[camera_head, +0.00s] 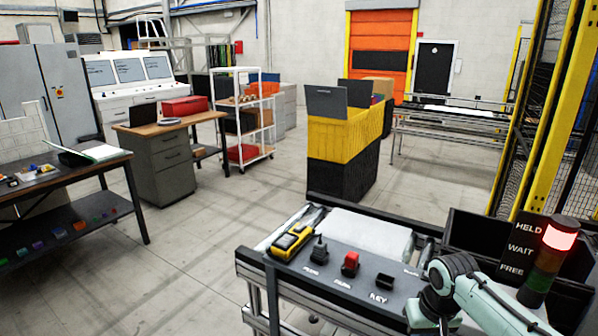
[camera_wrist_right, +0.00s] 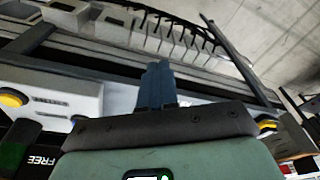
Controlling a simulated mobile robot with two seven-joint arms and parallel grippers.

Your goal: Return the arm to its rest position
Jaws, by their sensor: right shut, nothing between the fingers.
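My right arm (camera_head: 462,268), pale green with dark joints, comes in from the lower right in the head view. It is bent over the right end of the grey panel, and its dark end part hangs near the bottom edge, where I cannot make out the fingertips. In the right wrist view my right gripper (camera_wrist_right: 157,70) shows two blue-grey fingers together, shut and empty. The fingers point away over light grey equipment; I cannot tell how far off it is. My left arm and gripper are in neither view.
The panel (camera_head: 330,285) carries a yellow handheld device (camera_head: 293,242), a black switch, a red switch (camera_head: 350,263) and a black "KEY" holder (camera_head: 384,281). A signal tower lit red (camera_head: 558,238) stands beside the arm, by a HELD/WAIT/FREE sign (camera_head: 521,247). Open floor (camera_head: 200,260) lies left.

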